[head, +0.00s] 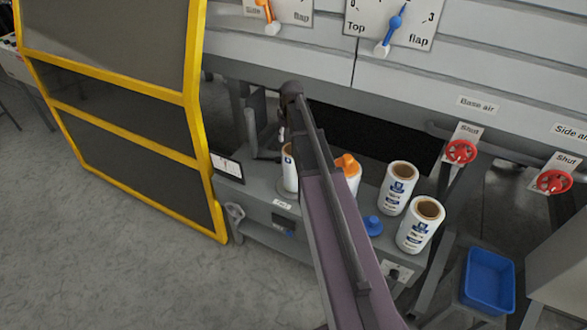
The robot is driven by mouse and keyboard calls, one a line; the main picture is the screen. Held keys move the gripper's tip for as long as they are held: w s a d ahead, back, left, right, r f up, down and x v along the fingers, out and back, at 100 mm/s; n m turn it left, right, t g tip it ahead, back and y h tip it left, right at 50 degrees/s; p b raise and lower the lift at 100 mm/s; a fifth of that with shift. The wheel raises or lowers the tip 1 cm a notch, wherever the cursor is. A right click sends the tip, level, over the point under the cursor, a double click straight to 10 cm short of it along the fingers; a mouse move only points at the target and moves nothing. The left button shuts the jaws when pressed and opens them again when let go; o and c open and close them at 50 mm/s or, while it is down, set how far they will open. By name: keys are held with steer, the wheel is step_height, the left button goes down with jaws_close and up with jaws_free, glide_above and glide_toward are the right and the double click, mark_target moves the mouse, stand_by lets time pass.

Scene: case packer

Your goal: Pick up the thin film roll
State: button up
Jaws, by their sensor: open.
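Several white film rolls with blue labels and brown cores stand upright on a grey machine shelf (258,200). Two stand to the right of my arm: a rear roll (397,190) and a front roll (420,226). A third roll (289,170) is left of my arm and partly hidden by it. A fourth roll (352,178) right behind my arm is partly covered by an orange part. I cannot tell for sure which is the thin one. My gripper (284,133) is mostly hidden at the far end of my arm, above the left roll, and holds nothing that I can see.
An orange part (346,164) and a blue knob-like part (372,225) are near the rolls. A yellow-framed guard (205,140) stands left. Red valve wheels (461,152) and a blue bin (489,280) are right. The machine's panel overhangs the shelf. Floor at lower left is clear.

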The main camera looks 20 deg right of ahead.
mark_target(285, 154)
steer(key=shift+f, duration=0.1)
steer(key=f+b, duration=0.5)
steer(key=w+f+b, duration=0.1)
steer(key=f+b, duration=0.2)
steer(key=shift+w+a+f, duration=0.1)
steer(key=shift+a+f, duration=0.05)
steer(key=shift+f, duration=0.05)
stand_by(0.3)
steer(key=shift+f+b, duration=0.15)
steer(key=shift+b, duration=0.3)
steer(key=shift+w+f+b, duration=0.15)
steer(key=shift+f+b, duration=1.05)
steer(key=shift+w+f+b, duration=0.15)
steer(key=shift+f+b, duration=1.05)
jaws_close()
